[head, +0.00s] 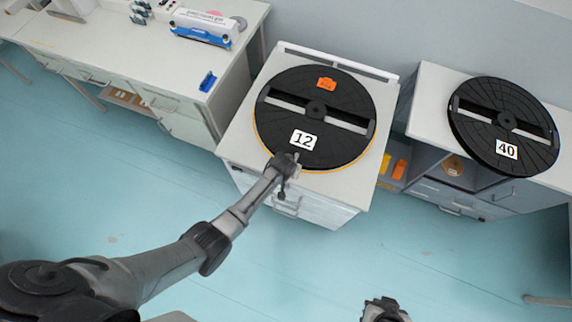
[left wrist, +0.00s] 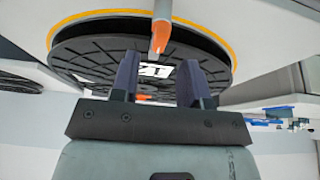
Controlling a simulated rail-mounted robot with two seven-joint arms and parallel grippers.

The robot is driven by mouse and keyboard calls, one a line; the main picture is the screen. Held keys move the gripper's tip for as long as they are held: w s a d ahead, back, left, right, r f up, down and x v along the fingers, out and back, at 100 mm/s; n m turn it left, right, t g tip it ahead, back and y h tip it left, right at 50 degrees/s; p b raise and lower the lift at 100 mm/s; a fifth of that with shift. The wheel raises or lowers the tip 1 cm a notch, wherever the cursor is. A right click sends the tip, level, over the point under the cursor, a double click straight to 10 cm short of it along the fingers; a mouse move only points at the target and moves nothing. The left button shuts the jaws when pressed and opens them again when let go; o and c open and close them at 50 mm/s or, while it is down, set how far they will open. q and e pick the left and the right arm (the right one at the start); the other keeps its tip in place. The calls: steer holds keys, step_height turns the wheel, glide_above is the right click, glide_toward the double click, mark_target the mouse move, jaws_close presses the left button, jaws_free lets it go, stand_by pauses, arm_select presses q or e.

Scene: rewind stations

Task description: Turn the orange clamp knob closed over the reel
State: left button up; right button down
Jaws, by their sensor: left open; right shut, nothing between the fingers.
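A black reel (head: 290,90) labelled 12 lies flat on the middle bench, with a yellow-orange ring along its edge. In the left wrist view the reel (left wrist: 85,45) fills the upper part. The orange clamp knob (left wrist: 160,39), on a grey shaft, shows there across the reel's edge, just past the fingertips. I cannot make out the knob in the head view, where my left gripper (head: 285,164) covers the reel's front edge. My left gripper (left wrist: 158,78) is open, its fingers apart with nothing between them. My right gripper (head: 385,309) is shut and empty, low in the picture, away from the benches.
An orange tag (head: 327,84) lies on the reel's far side. A second reel (head: 490,110) labelled 40 lies on the right bench (head: 430,95). The left bench (head: 140,55) holds a white and blue box (head: 203,27) and a small blue item (head: 208,81). The floor in front is clear.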

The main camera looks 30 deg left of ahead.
arm_select(q)
steer(key=p+v, duration=0.1)
steer(key=v, duration=0.8)
stand_by(0.5)
steer(key=s+a+r+m+t+p, duration=0.1)
steer(key=s+r, duration=0.1)
steer(key=r, duration=0.8)
steer(key=s+a+r+m+t+p, duration=0.1)
steer(key=s+r+m+p, duration=0.1)
steer(key=r, duration=0.8)
steer(key=s+a+r+h+p, duration=0.15)
steer(key=s+r+p, duration=0.45)
steer(key=s, duration=0.6)
steer(key=s+a+f+g+p, duration=0.1)
steer(key=s+g+p, duration=0.1)
steer(key=s, duration=0.9)
steer(key=shift+a+f+g+y, duration=0.25)
steer(key=shift+f+g+y, duration=0.05)
steer(key=shift+g+y, duration=0.2)
